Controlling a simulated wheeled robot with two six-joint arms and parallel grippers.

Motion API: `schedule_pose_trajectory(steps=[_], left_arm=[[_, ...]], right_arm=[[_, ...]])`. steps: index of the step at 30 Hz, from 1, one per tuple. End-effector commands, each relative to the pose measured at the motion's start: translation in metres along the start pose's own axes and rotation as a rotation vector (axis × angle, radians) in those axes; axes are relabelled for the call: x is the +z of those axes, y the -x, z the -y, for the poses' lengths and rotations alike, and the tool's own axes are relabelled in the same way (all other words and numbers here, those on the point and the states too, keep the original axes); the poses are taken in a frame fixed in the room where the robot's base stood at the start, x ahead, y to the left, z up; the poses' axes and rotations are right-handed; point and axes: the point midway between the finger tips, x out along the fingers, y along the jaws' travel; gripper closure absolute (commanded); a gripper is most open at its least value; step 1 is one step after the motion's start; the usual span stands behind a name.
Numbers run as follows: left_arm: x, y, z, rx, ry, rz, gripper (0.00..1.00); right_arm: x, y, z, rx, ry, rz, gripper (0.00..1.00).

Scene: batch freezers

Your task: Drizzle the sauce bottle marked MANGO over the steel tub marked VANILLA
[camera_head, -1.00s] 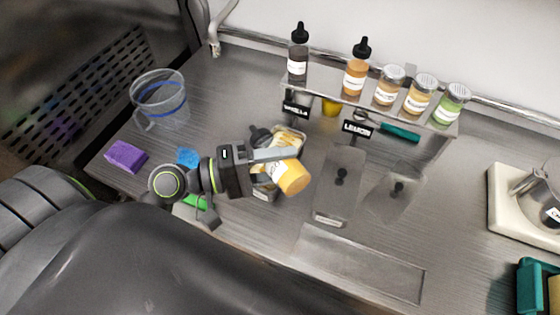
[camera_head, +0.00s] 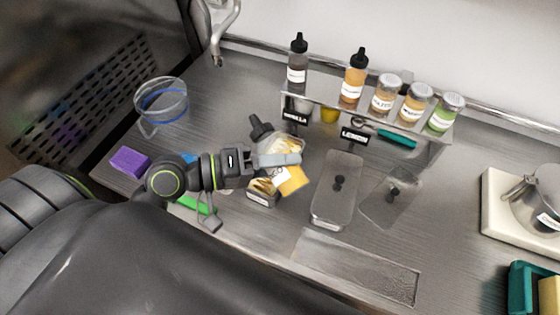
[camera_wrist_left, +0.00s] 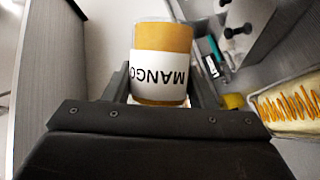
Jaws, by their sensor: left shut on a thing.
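My left gripper (camera_head: 284,160) is shut on the MANGO sauce bottle (camera_head: 293,182), which has an orange body, white label and black cap. The bottle is tilted, its cap toward the upper left in the head view. In the left wrist view the bottle (camera_wrist_left: 161,55) sits between the fingers, its MANGO label upside down. A steel tub (camera_head: 262,200) is below the bottle, partly hidden by gripper and bottle; its front label is too small to read. In the left wrist view, orange zigzag sauce lies on the tub's pale contents (camera_wrist_left: 290,108). My right gripper is not in view.
A shelf (camera_head: 335,111) behind holds other bottles and jars, with VANILLA (camera_head: 296,116) and LEMON (camera_head: 354,136) signs. A lidded steel tub (camera_head: 335,195) stands to the right, beside a clear lid (camera_head: 390,196). A clear jug (camera_head: 161,104) and purple sponge (camera_head: 130,161) are left.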

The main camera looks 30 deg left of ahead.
Motion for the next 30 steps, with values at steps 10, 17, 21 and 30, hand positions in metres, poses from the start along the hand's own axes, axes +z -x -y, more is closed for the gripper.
schedule_pose_trajectory(steps=[10, 17, 21, 30], left_arm=[[-0.002, 0.001, -0.006, -0.029, -0.075, 0.000, 0.73], [-0.003, 0.001, -0.010, -0.039, -0.101, -0.001, 0.73], [-0.005, 0.002, -0.016, -0.071, -0.178, -0.002, 0.73], [-0.007, 0.003, -0.021, -0.110, -0.268, -0.002, 0.73]], right_arm=[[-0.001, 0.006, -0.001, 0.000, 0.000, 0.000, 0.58], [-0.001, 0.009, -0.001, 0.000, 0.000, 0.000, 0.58], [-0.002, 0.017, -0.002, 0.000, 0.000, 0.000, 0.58], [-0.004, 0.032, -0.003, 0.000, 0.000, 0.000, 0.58]])
